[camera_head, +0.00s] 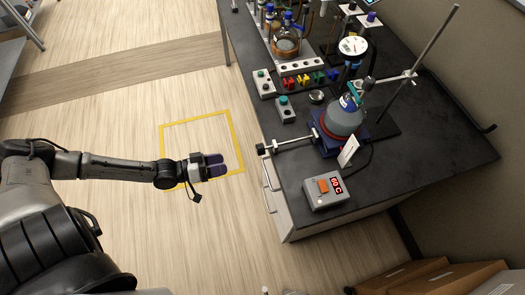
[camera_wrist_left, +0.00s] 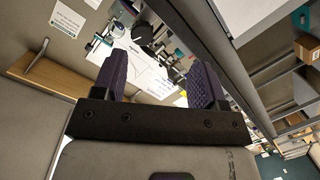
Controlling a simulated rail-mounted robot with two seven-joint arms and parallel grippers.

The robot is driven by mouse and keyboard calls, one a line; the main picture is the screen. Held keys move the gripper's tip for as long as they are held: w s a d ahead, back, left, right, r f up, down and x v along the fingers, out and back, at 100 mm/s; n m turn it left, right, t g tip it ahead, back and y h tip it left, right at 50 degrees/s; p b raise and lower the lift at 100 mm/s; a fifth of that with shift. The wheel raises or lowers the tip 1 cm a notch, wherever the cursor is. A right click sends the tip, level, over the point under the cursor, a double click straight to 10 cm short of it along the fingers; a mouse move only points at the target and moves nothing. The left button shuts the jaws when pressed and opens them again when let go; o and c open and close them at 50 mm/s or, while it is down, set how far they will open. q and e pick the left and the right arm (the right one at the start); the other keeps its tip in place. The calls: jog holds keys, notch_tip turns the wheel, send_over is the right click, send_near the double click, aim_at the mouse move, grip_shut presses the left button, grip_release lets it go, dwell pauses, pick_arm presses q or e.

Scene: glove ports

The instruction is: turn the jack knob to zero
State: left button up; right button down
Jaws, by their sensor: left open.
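The jack knob (camera_head: 261,149) is a small dark knob at the left end of a thin metal rod. The rod sticks out past the bench's left edge from the blue lab jack (camera_head: 326,145). A grey-filled flask (camera_head: 344,117) stands on the jack. My left gripper (camera_head: 223,164) is open and empty, over the floor to the left of the knob and apart from it, its fingers pointing right. Its two dark purple fingers also show spread in the left wrist view (camera_wrist_left: 160,62). My right gripper is not in view.
A grey box with a red display (camera_head: 325,191) sits near the bench's front corner, a white card (camera_head: 348,151) beside the jack. A metal stand rod (camera_head: 424,47) rises behind the flask. Cardboard boxes (camera_head: 440,278) lie at bottom right. Floor around my gripper is clear.

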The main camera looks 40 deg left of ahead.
aim_at(260, 150)
pick_arm(q)
jog(key=w+d+m, duration=0.2)
jog(key=w+m, duration=0.1)
jog(key=w, duration=0.1)
jog(key=w+d+r+m+t+b, duration=0.1)
jog(key=w+d+m, duration=0.1)
jog(key=w+m, duration=0.1)
jog(key=w+d+r+m+b, duration=0.1)
jog(key=w+d+m, duration=0.2)
jog(key=w, duration=0.2)
jog(key=shift+r+m+h, duration=0.2)
jog(key=shift+m+h, duration=0.1)
jog(key=shift+h, duration=0.1)
dwell(0.4)
jog(key=c, duration=0.9)
jog(key=shift+n+p, duration=0.3)
jog(key=shift+n, duration=2.1)
jog(key=o, duration=0.9)
